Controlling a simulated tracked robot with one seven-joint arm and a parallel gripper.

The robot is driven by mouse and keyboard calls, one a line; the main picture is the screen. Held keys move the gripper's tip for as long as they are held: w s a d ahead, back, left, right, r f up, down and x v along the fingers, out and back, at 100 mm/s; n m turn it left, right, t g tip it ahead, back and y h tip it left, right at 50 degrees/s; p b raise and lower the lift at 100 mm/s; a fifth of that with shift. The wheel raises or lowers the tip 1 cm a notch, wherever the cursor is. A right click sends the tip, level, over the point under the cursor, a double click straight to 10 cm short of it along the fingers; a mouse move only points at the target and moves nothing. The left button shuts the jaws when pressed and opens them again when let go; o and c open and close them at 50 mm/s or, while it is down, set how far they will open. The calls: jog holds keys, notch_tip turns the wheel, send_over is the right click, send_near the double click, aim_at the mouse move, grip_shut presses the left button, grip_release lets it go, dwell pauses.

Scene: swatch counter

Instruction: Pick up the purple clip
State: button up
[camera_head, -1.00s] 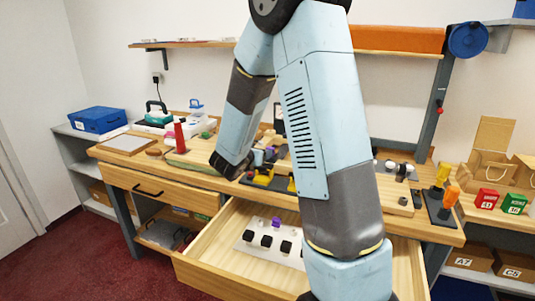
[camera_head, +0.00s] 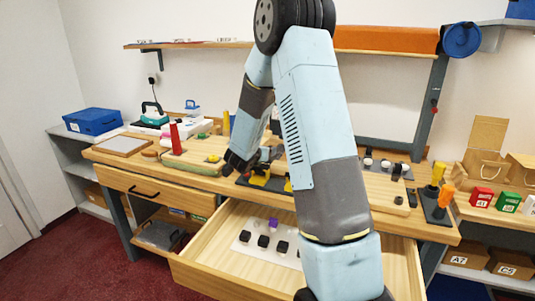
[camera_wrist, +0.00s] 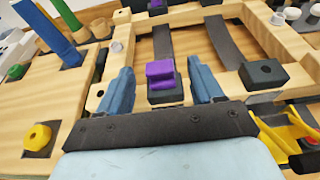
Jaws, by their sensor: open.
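A small purple clip (camera_wrist: 160,74) sits on a black block (camera_wrist: 166,94) at the middle of the wrist view, on a light wooden frame. My gripper (camera_wrist: 160,66) is open, with one blue-grey finger on each side of the clip and a visible gap on both sides. I cannot tell the height of the fingertips over the block. In the head view my gripper (camera_head: 262,160) is low over the middle of the counter, and the clip there is not clearly visible. Another purple piece (camera_head: 272,225) stands in the open drawer.
The open drawer (camera_head: 215,269) holds a white strip with several black blocks. Another black block (camera_wrist: 263,73) sits right of the clip.

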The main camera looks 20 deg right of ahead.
jog(key=x, duration=0.3)
jog(key=shift+w+f, duration=0.1)
jog(key=shift+w, duration=0.05)
jog(key=shift+c, duration=0.4)
jog(key=c, duration=1.1)
jog(key=r, duration=0.4)
jog(key=shift+s, duration=0.3)
jog(key=s+a+r, duration=0.3)
jog(key=s+r, duration=0.6)
jog(key=s, duration=0.4)
jog(key=shift+s, duration=0.1)
